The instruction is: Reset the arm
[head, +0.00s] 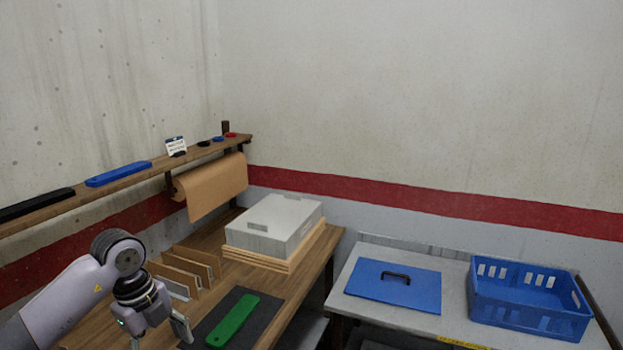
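My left arm comes in from the lower left, and its gripper (160,336) points down over the front of the wooden bench (218,278). Its two fingers stand apart and nothing shows between them; the tips are near or past the bottom edge of the picture. A green bar-shaped piece (233,320) lies on a dark mat (262,321) just right of the gripper, apart from it. My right gripper is not in view.
A rack of upright dividers (190,268) stands just behind the gripper. A grey box (276,226) sits on wooden boards farther back. A shelf rail (130,180) holds black and blue bars. At right, a table bears a blue lid (372,288) and blue crate (528,318).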

